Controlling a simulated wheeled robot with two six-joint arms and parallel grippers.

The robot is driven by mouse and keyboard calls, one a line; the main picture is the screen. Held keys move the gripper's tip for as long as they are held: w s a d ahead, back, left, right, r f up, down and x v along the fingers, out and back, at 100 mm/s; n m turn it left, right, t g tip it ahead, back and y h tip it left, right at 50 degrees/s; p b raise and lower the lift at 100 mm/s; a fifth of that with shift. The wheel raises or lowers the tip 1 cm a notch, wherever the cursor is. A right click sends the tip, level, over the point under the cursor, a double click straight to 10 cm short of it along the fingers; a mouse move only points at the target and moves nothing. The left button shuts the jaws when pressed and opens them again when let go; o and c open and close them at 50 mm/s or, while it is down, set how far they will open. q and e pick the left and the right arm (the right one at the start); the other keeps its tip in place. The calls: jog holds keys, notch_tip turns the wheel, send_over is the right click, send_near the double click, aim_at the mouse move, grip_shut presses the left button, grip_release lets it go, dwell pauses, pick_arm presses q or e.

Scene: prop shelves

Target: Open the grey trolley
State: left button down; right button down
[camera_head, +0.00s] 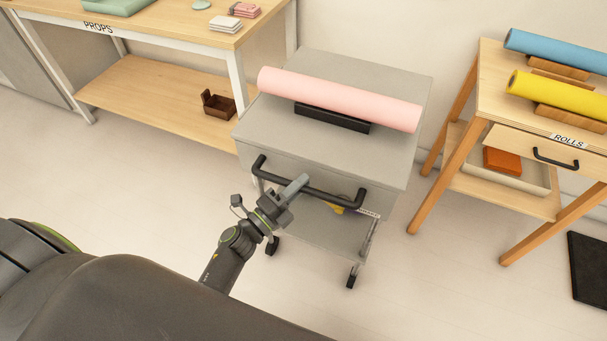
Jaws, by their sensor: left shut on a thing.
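The grey trolley (330,178) stands in the middle of the view, with a flat top, a drawer front with a black bar handle (335,196), and castors below. My left gripper (297,186) is at the left-middle part of this handle and is shut on it. The drawer front looks flush with the trolley body. My right gripper is not in view.
A pink roll (340,98) rests in a black cradle (331,119) on the trolley top. The wooden props table (160,22) is at left. The rolls table (500,115) is close on the right. Bare floor lies in front of the trolley.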

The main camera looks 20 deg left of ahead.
pick_arm(q)
jog(key=shift+s, duration=0.4)
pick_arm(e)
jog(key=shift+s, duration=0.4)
pick_arm(q)
jog(key=c, duration=1.3)
grip_release()
jog(key=shift+b+v, duration=1.85)
jog(key=shift+v, duration=6.9)
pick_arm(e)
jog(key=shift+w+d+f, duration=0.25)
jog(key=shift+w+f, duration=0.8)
